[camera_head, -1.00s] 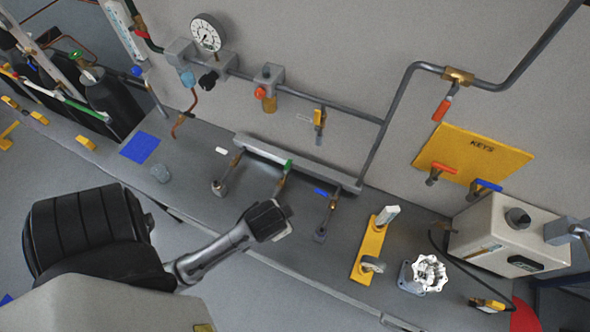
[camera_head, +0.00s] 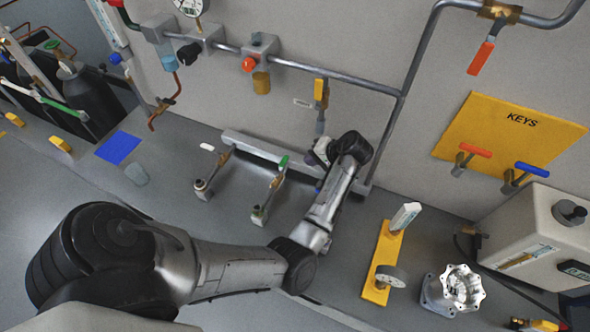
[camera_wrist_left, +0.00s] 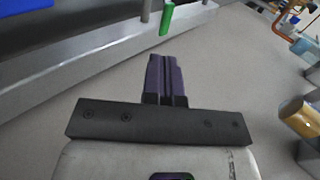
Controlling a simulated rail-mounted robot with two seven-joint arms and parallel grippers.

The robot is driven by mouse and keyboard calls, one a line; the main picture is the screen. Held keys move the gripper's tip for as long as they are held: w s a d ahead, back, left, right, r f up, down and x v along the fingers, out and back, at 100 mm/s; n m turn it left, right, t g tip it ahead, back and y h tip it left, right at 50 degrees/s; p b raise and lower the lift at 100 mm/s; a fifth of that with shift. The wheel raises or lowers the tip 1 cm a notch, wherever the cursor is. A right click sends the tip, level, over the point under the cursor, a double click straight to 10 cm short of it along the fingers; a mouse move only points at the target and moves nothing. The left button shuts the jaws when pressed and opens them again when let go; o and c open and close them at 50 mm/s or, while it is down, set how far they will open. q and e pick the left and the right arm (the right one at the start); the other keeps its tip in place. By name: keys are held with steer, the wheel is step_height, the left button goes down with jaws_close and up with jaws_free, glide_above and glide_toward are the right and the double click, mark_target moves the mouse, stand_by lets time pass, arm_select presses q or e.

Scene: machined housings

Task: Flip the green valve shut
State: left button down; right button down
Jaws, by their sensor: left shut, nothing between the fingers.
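The green valve handle (camera_head: 283,161) is the middle one on a row of small valves along a grey rail on the bench. It sits at the top of its stem, near the rail. A green handle also shows at the top of the left wrist view (camera_wrist_left: 167,18). My left gripper (camera_head: 322,152) is to the right of the green valve, apart from it. In the left wrist view its dark fingers (camera_wrist_left: 166,75) are together and hold nothing. My left wrist covers most of the blue-handled valve. My right gripper is not in view.
A white-handled valve (camera_head: 207,147) stands left of the green one. The grey rail (camera_head: 252,143) runs behind the row. A yellow plate (camera_head: 385,262) with a white-handled part is to the right. Wall pipes and a yellow KEYS board (camera_head: 508,137) are behind.

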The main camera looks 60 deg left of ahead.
arm_select(q)
steer(key=shift+w+d+g+b, duration=0.15)
steer(key=shift+w+g+b, duration=0.15)
steer(key=shift+w, duration=0.25)
steer(key=shift+f, duration=0.1)
steer(key=x, duration=1)
